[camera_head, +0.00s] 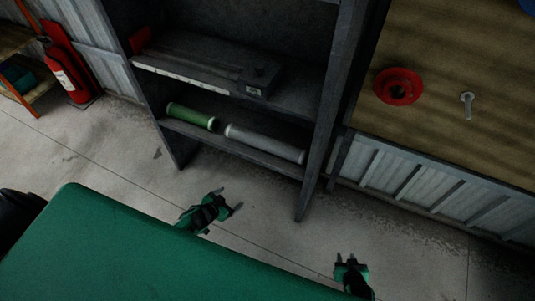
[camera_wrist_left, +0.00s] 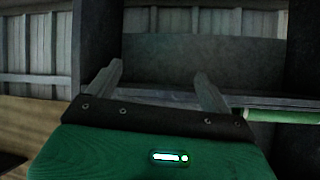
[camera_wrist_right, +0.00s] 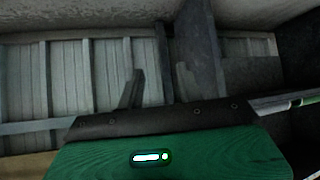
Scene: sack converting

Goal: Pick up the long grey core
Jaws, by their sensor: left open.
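The long grey core (camera_head: 264,142) lies on its side on the lower shelf of the dark rack, to the right of a shorter green core (camera_head: 190,116). My left gripper (camera_head: 229,199) is open and empty, in front of the rack and apart from the core. My right gripper (camera_head: 345,256) is open and empty, farther right and nearer to me. In the left wrist view the green core (camera_wrist_left: 285,117) shows at the right edge, and I cannot make out the grey core surely. A pale piece, seemingly the grey core (camera_wrist_right: 270,108), shows at the right in the right wrist view.
A long grey device (camera_head: 205,70) lies on the shelf above. The rack's right upright (camera_head: 320,120) stands close to the core's right end. A workbench (camera_head: 435,60) at right holds a red flanged part (camera_head: 398,87) and a bolt-like piece (camera_head: 467,104). A fire extinguisher (camera_head: 66,70) stands at left.

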